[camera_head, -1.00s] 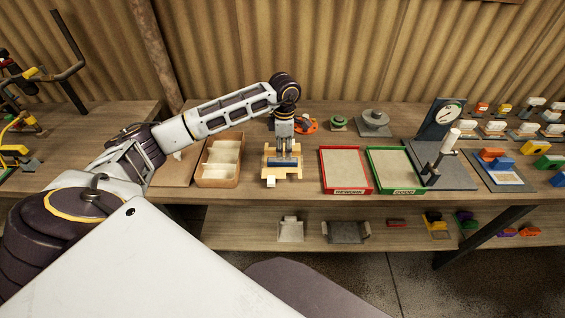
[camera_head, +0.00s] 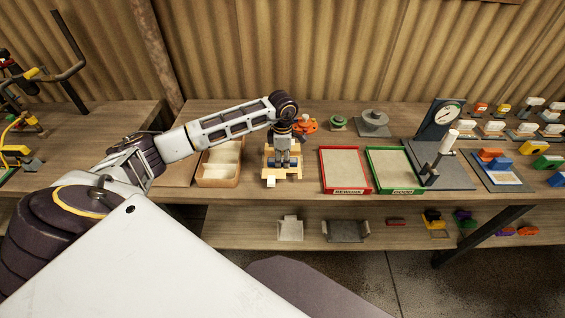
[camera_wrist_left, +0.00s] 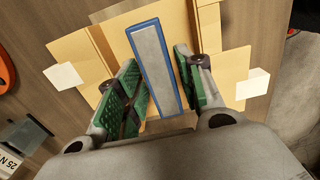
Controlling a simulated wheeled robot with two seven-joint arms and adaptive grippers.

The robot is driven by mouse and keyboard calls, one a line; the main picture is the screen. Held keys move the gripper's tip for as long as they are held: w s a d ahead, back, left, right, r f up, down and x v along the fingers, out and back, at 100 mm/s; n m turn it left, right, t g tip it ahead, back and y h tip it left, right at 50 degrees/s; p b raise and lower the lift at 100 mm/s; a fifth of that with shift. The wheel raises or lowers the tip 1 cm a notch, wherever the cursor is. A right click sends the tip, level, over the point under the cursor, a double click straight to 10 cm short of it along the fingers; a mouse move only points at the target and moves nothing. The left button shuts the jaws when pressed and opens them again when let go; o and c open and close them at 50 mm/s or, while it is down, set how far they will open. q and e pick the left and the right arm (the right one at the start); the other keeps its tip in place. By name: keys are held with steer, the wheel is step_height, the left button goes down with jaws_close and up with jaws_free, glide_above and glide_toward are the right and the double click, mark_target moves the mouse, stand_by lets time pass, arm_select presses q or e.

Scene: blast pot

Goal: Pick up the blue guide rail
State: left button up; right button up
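The blue guide rail (camera_wrist_left: 152,55), a long bar with a blue edge and a grey face, lies on a pale yellow wooden fixture (camera_wrist_left: 80,52) in the left wrist view. My left gripper (camera_wrist_left: 160,88) is open, with one green-padded finger on each side of the rail. A gap shows between the rail and the left pad; the right pad is close to it, and contact cannot be told. In the head view, my left gripper (camera_head: 283,160) points down over the fixture (camera_head: 269,174) and hides most of the rail. My right gripper is out of view.
A divided wooden box (camera_head: 220,181) stands just left of the fixture. A red-rimmed tray (camera_head: 346,191) and a green-rimmed tray (camera_head: 395,191) lie to its right. Orange (camera_head: 306,125) and green (camera_head: 338,124) round parts sit behind. A gauge stand (camera_head: 447,175) is further right.

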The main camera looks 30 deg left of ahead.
mark_target(282, 159)
arm_select(q)
jaws_close()
steer(key=shift+r, duration=0.1)
step_height(282, 159, up, 10)
steer(key=b, duration=0.1)
stand_by(0.9)
